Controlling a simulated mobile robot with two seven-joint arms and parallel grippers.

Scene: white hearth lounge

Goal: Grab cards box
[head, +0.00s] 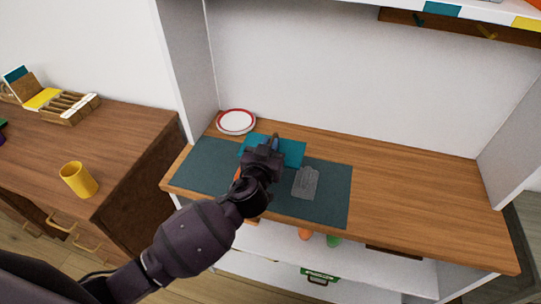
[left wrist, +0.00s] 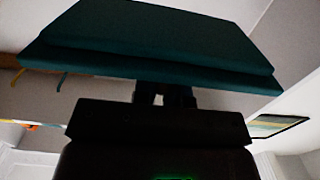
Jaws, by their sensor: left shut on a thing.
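The cards box, a flat teal box (head: 291,152), shows in the head view at the back edge of the dark green mat, partly hidden behind my gripper. My left gripper (head: 272,146) is shut on the box at its near side. In the left wrist view the teal box (left wrist: 150,40) fills the top of the picture, just beyond the gripper (left wrist: 165,97). How far the box is above the counter is hard to tell. My right gripper is not in view.
The dark green mat (head: 325,206) lies on the wooden counter (head: 420,215), with a grey flat item (head: 305,183) on it. A red-rimmed white plate (head: 237,122) stands at the back left. A yellow mug (head: 79,180) is on the left cabinet. The counter's right side is clear.

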